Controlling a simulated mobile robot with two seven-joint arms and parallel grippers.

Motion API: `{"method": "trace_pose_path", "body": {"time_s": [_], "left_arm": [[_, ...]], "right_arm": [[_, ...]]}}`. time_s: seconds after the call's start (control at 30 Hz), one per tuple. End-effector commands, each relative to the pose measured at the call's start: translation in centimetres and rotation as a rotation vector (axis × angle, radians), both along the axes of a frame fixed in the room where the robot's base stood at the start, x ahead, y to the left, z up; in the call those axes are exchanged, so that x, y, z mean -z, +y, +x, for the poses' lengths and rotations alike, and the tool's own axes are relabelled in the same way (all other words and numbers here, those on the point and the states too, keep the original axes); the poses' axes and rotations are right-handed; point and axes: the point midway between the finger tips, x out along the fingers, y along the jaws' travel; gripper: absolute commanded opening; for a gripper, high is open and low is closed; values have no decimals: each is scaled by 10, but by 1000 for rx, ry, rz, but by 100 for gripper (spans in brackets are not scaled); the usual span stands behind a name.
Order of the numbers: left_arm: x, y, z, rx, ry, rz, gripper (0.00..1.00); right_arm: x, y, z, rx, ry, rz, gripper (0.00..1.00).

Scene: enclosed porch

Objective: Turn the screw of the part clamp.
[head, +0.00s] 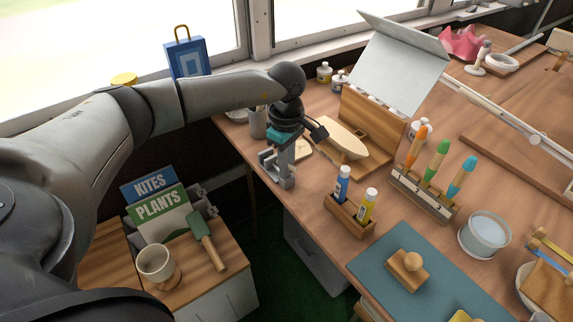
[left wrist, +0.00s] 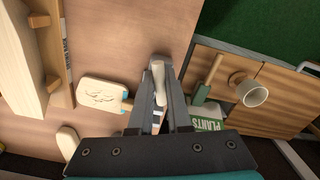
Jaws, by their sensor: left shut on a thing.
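My left gripper (head: 280,176) reaches down at the left edge of the wooden bench in the head view. In the left wrist view its fingers (left wrist: 159,92) are shut on a pale, narrow piece with a rounded end (left wrist: 158,72). This looks like the screw handle of the part clamp, but I cannot be sure. The rest of the clamp is hidden by the fingers or cannot be made out. My right gripper is not in view.
A pale boat hull (head: 343,140) lies close beside the gripper. A wooden holder (head: 349,217) with two bottles stands to its right. The bench between has some free room.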

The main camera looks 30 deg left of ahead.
Motion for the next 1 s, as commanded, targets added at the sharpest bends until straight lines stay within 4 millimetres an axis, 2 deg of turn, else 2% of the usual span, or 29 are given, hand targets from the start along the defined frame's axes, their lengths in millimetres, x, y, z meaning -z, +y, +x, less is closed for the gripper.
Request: {"method": "trace_pose_path", "body": {"time_s": [0.3, 0.33, 0.6, 0.87, 1.0], "left_arm": [[-1, 0, 0, 0, -1, -1, 0], [-1, 0, 0, 0, -1, -1, 17], [0, 0, 0, 0, -1, 0, 48], [-1, 0, 0, -1, 0, 0, 49], [-14, 0, 1, -1, -3, 0, 49]], "right_arm": [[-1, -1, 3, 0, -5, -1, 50], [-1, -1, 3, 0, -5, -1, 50], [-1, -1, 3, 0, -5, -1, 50], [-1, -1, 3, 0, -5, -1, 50], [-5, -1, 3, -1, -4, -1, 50]]}}
